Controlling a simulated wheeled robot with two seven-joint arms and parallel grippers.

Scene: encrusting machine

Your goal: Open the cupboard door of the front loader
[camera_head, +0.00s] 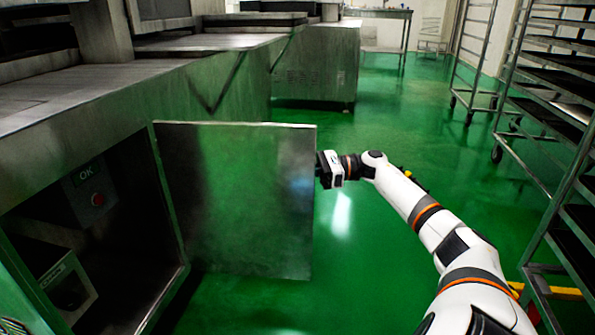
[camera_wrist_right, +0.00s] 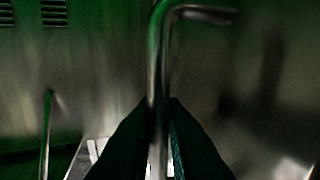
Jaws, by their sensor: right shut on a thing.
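The cupboard door (camera_head: 235,200) is a flat metal panel and stands wide open, swung out from the cupboard's front. Behind the opening is the dark interior of the cupboard with a box marked OK and a red button (camera_head: 97,199). My right gripper (camera_head: 324,169) is at the door's free edge, its fingertips hidden behind the panel in the head view. In the right wrist view my right gripper (camera_wrist_right: 161,125) is shut on the bent metal door handle (camera_wrist_right: 158,70), one dark finger on each side. My left gripper is out of view.
The cupboard sits under a long metal counter (camera_head: 100,85) on the left. A wheeled tray rack (camera_head: 555,110) stands on the right. Another metal cabinet (camera_head: 315,65) stands at the back. The green floor (camera_head: 400,125) between them is clear.

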